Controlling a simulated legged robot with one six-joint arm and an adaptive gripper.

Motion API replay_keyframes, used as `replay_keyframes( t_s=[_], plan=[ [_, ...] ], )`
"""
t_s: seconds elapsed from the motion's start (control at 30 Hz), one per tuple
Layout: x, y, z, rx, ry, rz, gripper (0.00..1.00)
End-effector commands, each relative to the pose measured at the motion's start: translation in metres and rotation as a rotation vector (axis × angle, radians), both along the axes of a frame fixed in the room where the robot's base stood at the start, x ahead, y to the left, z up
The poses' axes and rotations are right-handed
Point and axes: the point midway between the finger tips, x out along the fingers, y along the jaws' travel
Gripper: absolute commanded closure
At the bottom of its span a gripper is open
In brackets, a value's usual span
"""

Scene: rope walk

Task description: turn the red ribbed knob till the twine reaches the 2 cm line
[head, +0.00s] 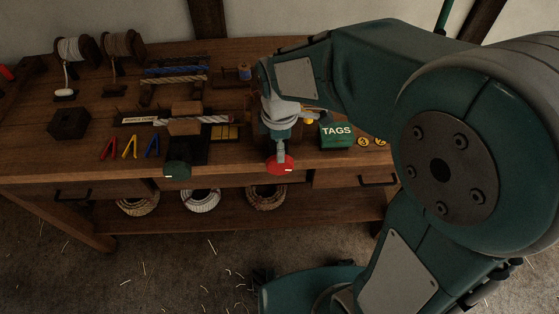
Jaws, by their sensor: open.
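The red knob (281,166) is at the front edge of the wooden bench, right of centre. Its ribs are too small to make out. My gripper (280,151) is open and points down just above and behind the knob. I cannot tell whether its fingers touch the knob. A dark green knob (177,169) sits at the same front edge, further left. White twine is on a spool (68,50) and brown twine on another spool (122,44), both at the back left. The 2 cm line cannot be made out, and my arm hides part of the bench.
A green TAGS box (336,134) stands close right of my gripper. A wooden block (186,118) with a pale twisted strand lies to the left. Red, yellow and blue clips (130,147) and a dark hexagonal block (69,123) are further left. Rope coils (201,200) lie on the lower shelf.

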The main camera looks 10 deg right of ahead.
Motion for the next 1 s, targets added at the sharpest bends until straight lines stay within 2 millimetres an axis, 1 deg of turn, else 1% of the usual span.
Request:
replay_keyframes(
  t_s=[0.03, 0.1, 0.2, 0.33, 0.5, 0.73, 0.77, 0.8, 0.87, 0.9, 1.0],
  plan=[
    [-0.001, 0.000, -0.011, -0.002, 0.006, 0.000, 0.31],
    [-0.001, 0.000, -0.024, -0.002, 0.005, -0.001, 0.31],
    [-0.001, 0.000, -0.042, -0.002, 0.004, -0.001, 0.31],
    [-0.001, 0.000, -0.058, -0.001, 0.002, -0.002, 0.31],
    [0.000, 0.000, -0.068, 0.000, -0.001, -0.002, 0.31],
    [0.000, 0.000, -0.068, 0.000, -0.001, -0.002, 0.31],
    [0.000, 0.000, -0.068, 0.000, -0.001, -0.002, 0.40],
    [0.000, 0.000, -0.068, 0.000, -0.001, -0.002, 0.58],
    [0.000, 0.000, -0.068, 0.000, -0.001, -0.002, 0.85],
    [0.000, 0.000, -0.068, 0.000, -0.001, -0.002, 1.00],
    [0.000, 0.000, -0.068, 0.000, -0.002, -0.002, 1.00]
  ],
)
